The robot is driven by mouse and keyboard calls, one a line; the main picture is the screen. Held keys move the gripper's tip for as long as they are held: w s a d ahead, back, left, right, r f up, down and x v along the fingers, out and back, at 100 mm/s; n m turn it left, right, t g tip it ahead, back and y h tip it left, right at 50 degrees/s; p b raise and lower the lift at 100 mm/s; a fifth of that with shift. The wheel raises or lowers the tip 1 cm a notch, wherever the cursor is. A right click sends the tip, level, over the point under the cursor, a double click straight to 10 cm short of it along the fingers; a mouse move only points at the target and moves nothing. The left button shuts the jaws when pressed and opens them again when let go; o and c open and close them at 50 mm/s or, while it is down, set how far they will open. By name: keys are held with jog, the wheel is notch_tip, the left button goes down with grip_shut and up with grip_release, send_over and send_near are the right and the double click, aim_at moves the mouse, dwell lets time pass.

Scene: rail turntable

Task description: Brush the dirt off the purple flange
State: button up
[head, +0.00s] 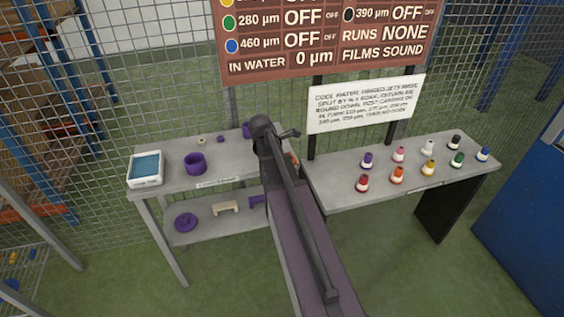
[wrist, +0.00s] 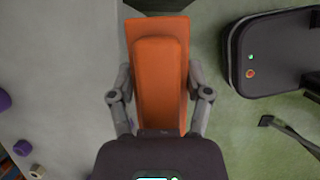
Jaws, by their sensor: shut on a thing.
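A purple flange-like disc with a raised hub (head: 186,222) lies on the lower shelf at the left in the head view. Dirt on it is too small to tell. My gripper (wrist: 161,88) is shut on an orange block-like thing (wrist: 160,60) in the wrist view, with one finger on each side. A dark part shows at its far end; whether it is a brush I cannot tell. In the head view my arm hides most of the gripper; a bit of orange (head: 294,159) shows beside it, above the bench's right part.
A beige piece (head: 225,208) lies on the lower shelf (head: 205,236). Several coloured bottles (head: 397,174) stand on the right bench. A mesh fence (head: 190,90) is behind.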

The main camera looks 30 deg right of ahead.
jog(key=o, duration=0.6)
jog(key=shift+c, duration=0.2)
jog(key=c, duration=0.4)
notch_tip(320, 180, up, 5)
jog(key=p, duration=0.5)
jog(key=shift+r, duration=0.1)
